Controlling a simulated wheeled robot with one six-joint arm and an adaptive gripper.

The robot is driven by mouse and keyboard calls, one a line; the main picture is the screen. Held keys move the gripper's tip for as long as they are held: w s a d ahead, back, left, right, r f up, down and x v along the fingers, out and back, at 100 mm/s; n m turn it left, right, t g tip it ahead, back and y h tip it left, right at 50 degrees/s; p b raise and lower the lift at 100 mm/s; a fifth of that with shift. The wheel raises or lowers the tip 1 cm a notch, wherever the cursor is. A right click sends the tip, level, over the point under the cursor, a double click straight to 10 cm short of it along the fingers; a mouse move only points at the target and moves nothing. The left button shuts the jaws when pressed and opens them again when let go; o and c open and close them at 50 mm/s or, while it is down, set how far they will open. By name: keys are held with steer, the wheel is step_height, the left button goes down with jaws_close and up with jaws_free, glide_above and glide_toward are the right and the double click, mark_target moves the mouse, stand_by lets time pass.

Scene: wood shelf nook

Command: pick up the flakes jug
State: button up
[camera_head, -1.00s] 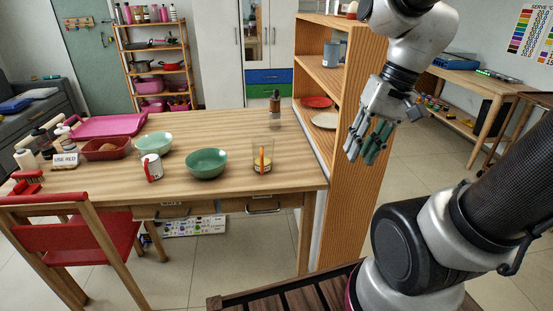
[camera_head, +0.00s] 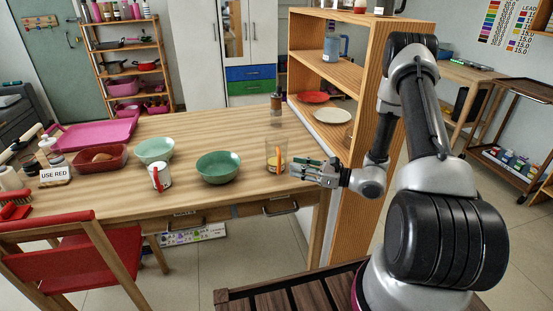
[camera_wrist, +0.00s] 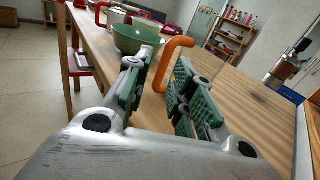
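The flakes jug (camera_head: 276,153) is a clear jug with yellowish contents low inside and an orange handle. It stands upright near the table's front right edge. My gripper (camera_head: 298,167) is just right of the jug, at about its height, fingers pointing left at it. In the wrist view the orange handle (camera_wrist: 172,58) shows between and just beyond the green-padded fingers (camera_wrist: 160,75). The fingers are apart and I see no grip on the handle. The clear body is hard to make out in that view.
A green bowl (camera_head: 218,168) and a red-and-white mug (camera_head: 157,178) stand left of the jug. The wooden shelf (camera_head: 362,150) rises close on the right. Table surface behind the jug is mostly clear.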

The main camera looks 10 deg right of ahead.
mark_target(279, 166)
steer(key=shift+w+d+f+m+t, duration=0.1)
steer(key=shift+w+f+m+t, duration=0.1)
steer(key=shift+f, duration=0.15)
steer(key=shift+w+d+f+m+t, duration=0.1)
steer(key=shift+f+m, duration=0.1)
steer(key=shift+f, duration=0.1)
steer(key=shift+w+a+f, duration=0.15)
steer(key=shift+w+a, duration=0.05)
steer(key=shift+w, duration=0.05)
steer(key=x, duration=0.6)
steer(key=shift+w+a+f, duration=0.15)
steer(key=shift+a+f, duration=0.15)
steer(key=shift+a, duration=0.1)
jaws_close()
